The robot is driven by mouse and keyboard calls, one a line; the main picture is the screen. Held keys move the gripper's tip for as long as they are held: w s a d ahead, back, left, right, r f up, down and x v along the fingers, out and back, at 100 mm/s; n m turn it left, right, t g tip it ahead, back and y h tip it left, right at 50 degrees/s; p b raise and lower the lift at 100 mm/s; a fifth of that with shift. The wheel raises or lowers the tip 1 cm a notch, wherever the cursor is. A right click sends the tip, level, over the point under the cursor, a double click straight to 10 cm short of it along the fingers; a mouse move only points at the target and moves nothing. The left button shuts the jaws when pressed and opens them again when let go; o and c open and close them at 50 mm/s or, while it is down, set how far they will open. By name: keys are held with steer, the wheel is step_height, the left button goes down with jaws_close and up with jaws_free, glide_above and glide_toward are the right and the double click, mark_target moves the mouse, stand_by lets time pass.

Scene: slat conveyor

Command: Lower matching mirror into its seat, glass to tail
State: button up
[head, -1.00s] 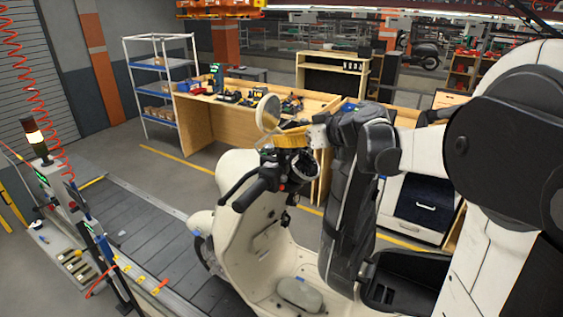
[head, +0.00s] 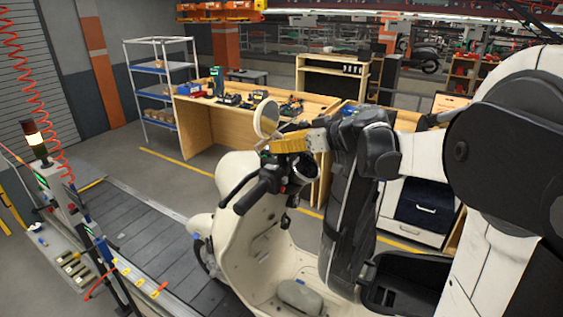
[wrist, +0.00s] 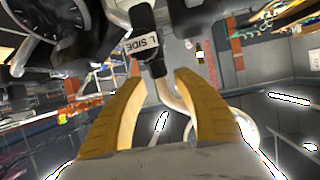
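The round pale mirror (head: 267,118) stands above the cream scooter's handlebar (head: 262,186), its disc facing the camera and the seat side. In the wrist view the mirror (wrist: 247,130) is partly hidden behind the right finger. Its pale curved stem (wrist: 170,95) runs up to a black collar (wrist: 154,68) at a dark mount with a white "L SIDE" label (wrist: 141,44). I cannot tell whether the stem is fully down. My gripper's yellow fingers (wrist: 158,80) are open on both sides of the stem, with gaps showing. In the head view my gripper (head: 290,144) is beside the mirror's lower edge.
A round dial (wrist: 45,18) and dark handlebar parts lie close beyond the left finger. A wooden bench (head: 235,125) with tools and a wire shelf (head: 160,85) stand behind.

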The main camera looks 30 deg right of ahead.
steer(key=v, duration=1.2)
steer(key=shift+w, duration=0.1)
steer(key=s+a+f+m+g+h+b, duration=0.1)
steer(key=s+a+f+b, duration=0.1)
steer(key=a+f+b, duration=0.4)
steer(key=s+a+f+g+b, duration=0.2)
steer(key=f+b, duration=0.2)
steer(key=f, duration=0.5)
steer(key=s+a+f+m+g+h+b, duration=0.1)
steer(key=s+a+f+b, duration=0.1)
steer(key=a+f+b, duration=0.4)
steer(key=s+a+f+m+h+b, duration=0.1)
steer(key=s+f+b, duration=0.2)
steer(key=f+b, duration=0.3)
steer(key=s+a+f+m+h+b, duration=0.1)
steer(key=s+f+b, duration=0.3)
steer(key=f, duration=1)
steer(key=s+a+f+m+h+b, duration=0.1)
steer(key=s+f+b, duration=0.3)
steer(key=f+b, duration=0.4)
step_height(320, 180, down, 2)
steer(key=shift+s+a+f+g+h, duration=0.1)
steer(key=shift+s+a+g+h, duration=0.25)
steer(key=shift+a+h, duration=0.35)
steer(key=shift+w, duration=0.1)
